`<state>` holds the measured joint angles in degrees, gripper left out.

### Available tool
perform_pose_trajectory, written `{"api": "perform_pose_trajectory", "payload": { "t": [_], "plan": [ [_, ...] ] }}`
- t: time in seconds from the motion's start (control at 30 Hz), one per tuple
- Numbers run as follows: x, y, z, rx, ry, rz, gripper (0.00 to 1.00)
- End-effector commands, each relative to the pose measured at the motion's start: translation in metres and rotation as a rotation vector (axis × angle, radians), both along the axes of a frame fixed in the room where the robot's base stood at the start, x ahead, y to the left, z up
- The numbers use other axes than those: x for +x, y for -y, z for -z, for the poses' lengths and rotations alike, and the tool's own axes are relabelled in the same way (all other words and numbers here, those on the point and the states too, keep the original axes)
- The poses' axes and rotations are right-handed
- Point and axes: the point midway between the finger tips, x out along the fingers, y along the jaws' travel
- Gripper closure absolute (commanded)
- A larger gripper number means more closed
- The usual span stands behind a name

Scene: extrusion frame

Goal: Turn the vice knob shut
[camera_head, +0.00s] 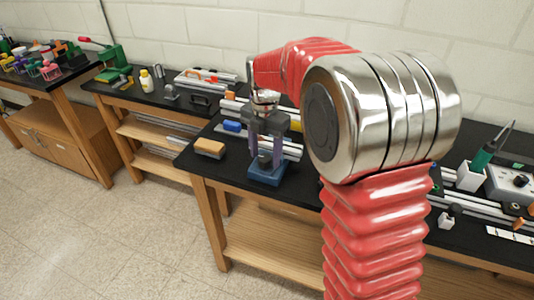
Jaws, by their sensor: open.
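My gripper (265,150) points down over the front edge of the middle black-topped bench. Its two dark fingers are spread apart. A small blue vice (267,173) stands on the bench at the front edge, right under my gripper. A grey upper part of the vice shows between and just below the fingertips. I cannot tell whether the fingers touch it. The knob itself is not clear at this size, and the fingers partly hide that area.
A sponge-like tan block (209,148) lies left of the vice, with a blue block (232,127) behind. Silver extrusion bars lie behind my gripper. A soldering station (511,184) stands at the right. A white bottle (146,81) stands on the left bench. Floor is clear at left.

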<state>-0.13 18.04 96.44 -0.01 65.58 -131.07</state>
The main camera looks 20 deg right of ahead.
Motion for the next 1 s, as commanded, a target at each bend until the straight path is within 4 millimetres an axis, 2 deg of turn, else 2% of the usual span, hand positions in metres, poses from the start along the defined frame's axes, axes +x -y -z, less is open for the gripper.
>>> {"api": "perform_pose_trajectory", "payload": {
  "t": [0.33, 0.9, 0.93, 1.0],
  "plan": [
    [0.0001, 0.0003, 0.0034, 0.000, 0.001, 0.001, 0.48],
    [-0.0001, 0.0010, 0.0030, -0.001, 0.001, 0.001, 0.88],
    [-0.0002, 0.0096, 0.0030, -0.001, 0.001, 0.005, 0.89],
    [-0.0002, 0.0047, 0.0030, -0.001, 0.000, 0.003, 0.89]
  ]
}}
